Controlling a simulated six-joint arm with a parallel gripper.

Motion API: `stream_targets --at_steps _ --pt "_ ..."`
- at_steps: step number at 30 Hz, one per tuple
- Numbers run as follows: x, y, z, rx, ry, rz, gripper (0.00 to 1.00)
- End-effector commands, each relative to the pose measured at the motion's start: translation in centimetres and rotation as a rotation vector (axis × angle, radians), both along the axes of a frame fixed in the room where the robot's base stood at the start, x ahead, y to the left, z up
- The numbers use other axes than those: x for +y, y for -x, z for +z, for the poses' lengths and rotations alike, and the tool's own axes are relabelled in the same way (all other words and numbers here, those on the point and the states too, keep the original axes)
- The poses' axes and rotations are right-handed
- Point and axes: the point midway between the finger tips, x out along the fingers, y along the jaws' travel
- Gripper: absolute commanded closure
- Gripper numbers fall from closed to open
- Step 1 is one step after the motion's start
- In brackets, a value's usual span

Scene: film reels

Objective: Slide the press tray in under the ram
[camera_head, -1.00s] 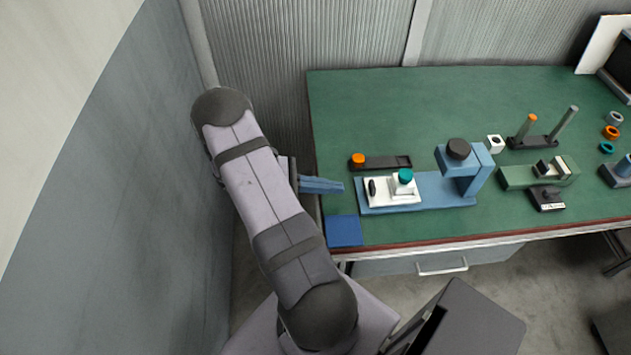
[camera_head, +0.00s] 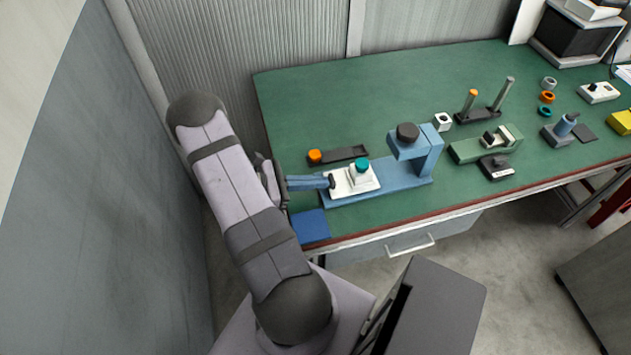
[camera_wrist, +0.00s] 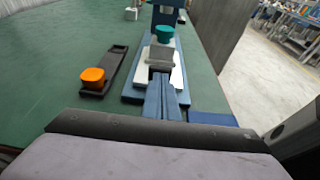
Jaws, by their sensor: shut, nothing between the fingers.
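The white press tray (camera_head: 346,190) lies on the left part of the blue press base (camera_head: 400,187), with a teal piece (camera_head: 362,165) on it and a dark upright handle (camera_head: 331,181) at its left end. The ram with its dark round top (camera_head: 407,132) stands over the base's right end, clear of the tray. My gripper (camera_head: 326,182) is shut and empty, its blue fingertips at the handle's left face. In the wrist view, the fingers (camera_wrist: 161,90) point at the grey handle (camera_wrist: 160,62), with the tray (camera_wrist: 177,76) around it. I cannot tell whether they touch.
A dark holder (camera_head: 350,153) with an orange piece (camera_head: 315,156) lies behind the press. A blue mat (camera_head: 311,226) lies at the front left table corner. A white block (camera_head: 442,122), a green vise-like fixture (camera_head: 475,150) and a two-post stand (camera_head: 483,118) are to the right.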

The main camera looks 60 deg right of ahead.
Motion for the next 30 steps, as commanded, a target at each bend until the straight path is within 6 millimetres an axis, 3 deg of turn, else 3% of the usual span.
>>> stream_targets --at_steps 16,30 --pt "-7.7 7.8 -0.1 0.0 0.0 -0.005 1.0" --pt "-8.5 8.5 0.2 0.003 0.004 -0.003 1.0"
